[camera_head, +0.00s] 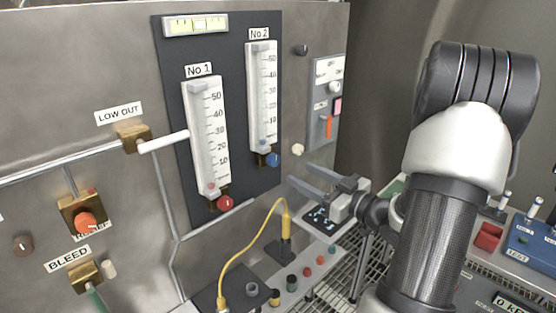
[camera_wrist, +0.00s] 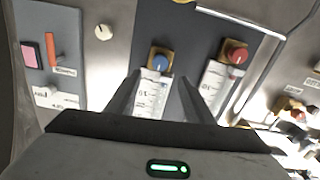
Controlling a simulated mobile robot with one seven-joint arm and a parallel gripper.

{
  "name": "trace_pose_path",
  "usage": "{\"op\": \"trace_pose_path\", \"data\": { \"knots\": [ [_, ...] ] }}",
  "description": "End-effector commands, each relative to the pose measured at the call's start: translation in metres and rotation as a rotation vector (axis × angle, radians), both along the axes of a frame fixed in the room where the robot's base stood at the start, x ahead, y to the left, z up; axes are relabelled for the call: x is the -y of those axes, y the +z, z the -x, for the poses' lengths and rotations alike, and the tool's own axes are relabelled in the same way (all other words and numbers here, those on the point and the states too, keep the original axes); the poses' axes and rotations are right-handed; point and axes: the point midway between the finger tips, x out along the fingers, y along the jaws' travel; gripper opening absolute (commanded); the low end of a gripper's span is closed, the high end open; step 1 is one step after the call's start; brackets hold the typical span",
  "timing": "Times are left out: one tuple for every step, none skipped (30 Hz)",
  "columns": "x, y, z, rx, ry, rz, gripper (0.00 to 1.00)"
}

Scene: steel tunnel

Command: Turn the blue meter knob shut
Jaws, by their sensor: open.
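The blue meter knob (camera_head: 272,159) sits at the foot of the No 2 meter (camera_head: 262,100) on the dark panel in the head view. In the wrist view the blue knob (camera_wrist: 160,63) is on a brass block, ahead of and between my fingers, apart from them. My gripper (camera_head: 312,186) is open and empty, to the right of and below the blue knob in the head view. It also shows in the wrist view (camera_wrist: 160,90), its two dark fingers spread. The knob's pointer is too small to read surely.
A red knob (camera_head: 224,203) sits under the No 1 meter (camera_head: 205,135), left of the blue one. A cream knob (camera_head: 298,150) and a switch box (camera_head: 326,100) are at the right. A yellow cable (camera_head: 250,248) rises from the shelf below. A white lever (camera_head: 164,142) juts out at the left.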

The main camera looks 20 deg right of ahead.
Motion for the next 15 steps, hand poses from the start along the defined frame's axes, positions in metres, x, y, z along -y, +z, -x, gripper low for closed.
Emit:
{"op": "trace_pose_path", "data": {
  "knots": [
    [-0.006,0.001,-0.012,0.001,0.005,0.0,0.48],
    [-0.008,0.001,-0.018,0.0,0.004,-0.001,0.48],
    [-0.011,0.001,-0.026,0.0,0.005,-0.001,0.48],
    [-0.013,0.002,-0.032,0.001,0.004,0.0,0.48],
    [-0.015,0.002,-0.039,0.002,0.004,-0.001,0.48],
    [-0.018,0.001,-0.046,0.0,0.004,-0.001,0.48],
    [-0.02,0.001,-0.052,-0.001,0.003,-0.001,0.48],
    [-0.022,0.002,-0.057,0.001,0.003,0.001,0.48],
    [-0.025,0.002,-0.064,0.001,0.004,0.001,0.48],
    [-0.026,0.001,-0.069,0.001,0.003,0.0,0.48],
    [-0.027,0.001,-0.073,0.0,0.002,0.001,0.48],
    [-0.029,0.001,-0.078,0.001,0.002,0.001,0.48],
    [-0.03,0.001,-0.082,0.001,0.001,0.001,0.48],
    [-0.031,0.001,-0.085,0.0,0.002,0.001,0.48],
    [-0.033,0.001,-0.088,0.001,0.002,0.002,0.48]
  ]
}}
